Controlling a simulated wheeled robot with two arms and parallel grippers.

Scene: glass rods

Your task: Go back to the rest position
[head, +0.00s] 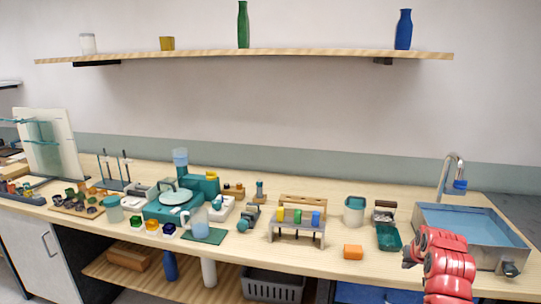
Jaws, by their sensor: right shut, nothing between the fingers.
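My right gripper (411,255) is at the lower right, at the end of my red arm, in front of the sink's left side. It is small in the picture and appears empty and shut. It overlaps the counter's front edge in the view. My left gripper is not in the view. No glass rod can be made out for certain at this size.
A shelf (280,54) with bottles hangs above.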

